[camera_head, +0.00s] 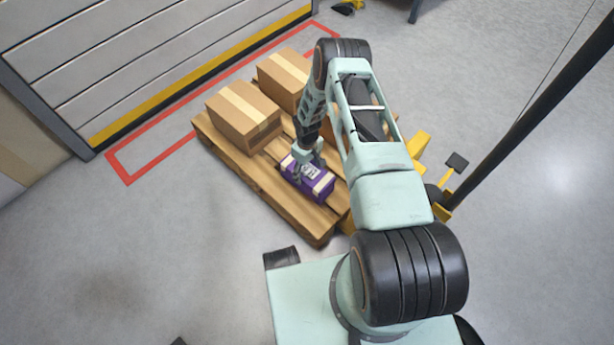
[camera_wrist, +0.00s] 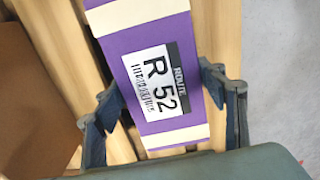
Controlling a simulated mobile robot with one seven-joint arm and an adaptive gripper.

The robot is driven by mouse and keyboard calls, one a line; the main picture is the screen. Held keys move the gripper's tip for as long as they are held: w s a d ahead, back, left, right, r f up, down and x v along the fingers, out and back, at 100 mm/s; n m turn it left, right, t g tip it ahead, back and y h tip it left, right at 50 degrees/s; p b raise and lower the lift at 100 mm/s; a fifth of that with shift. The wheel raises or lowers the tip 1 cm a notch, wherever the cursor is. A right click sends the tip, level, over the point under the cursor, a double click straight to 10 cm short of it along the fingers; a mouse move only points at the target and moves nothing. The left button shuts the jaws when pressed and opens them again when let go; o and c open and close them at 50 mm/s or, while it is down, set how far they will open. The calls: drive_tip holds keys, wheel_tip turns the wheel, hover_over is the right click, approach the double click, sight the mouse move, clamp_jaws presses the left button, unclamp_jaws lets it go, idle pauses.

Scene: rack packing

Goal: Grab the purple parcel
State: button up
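The purple parcel (camera_head: 307,178) has cream bands at its ends and lies on the wooden pallet (camera_head: 270,192), near its front edge. My gripper (camera_head: 308,165) is down over the parcel. In the wrist view my gripper (camera_wrist: 160,92) has one finger on each side of the parcel, spread to about its width. The fingertips are very close to its sides. Whether they press on it cannot be told.
A cardboard box (camera_head: 243,115) stands on the pallet at left, and another box (camera_head: 284,78) stands behind it. More cardboard is partly hidden behind my arm. A red floor outline (camera_head: 128,180) and a shutter door (camera_head: 150,60) lie beyond. Open floor is at left.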

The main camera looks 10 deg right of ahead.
drive_tip(key=c, duration=0.8)
drive_tip(key=shift+c, duration=0.4)
drive_tip(key=shift+r, duration=0.1)
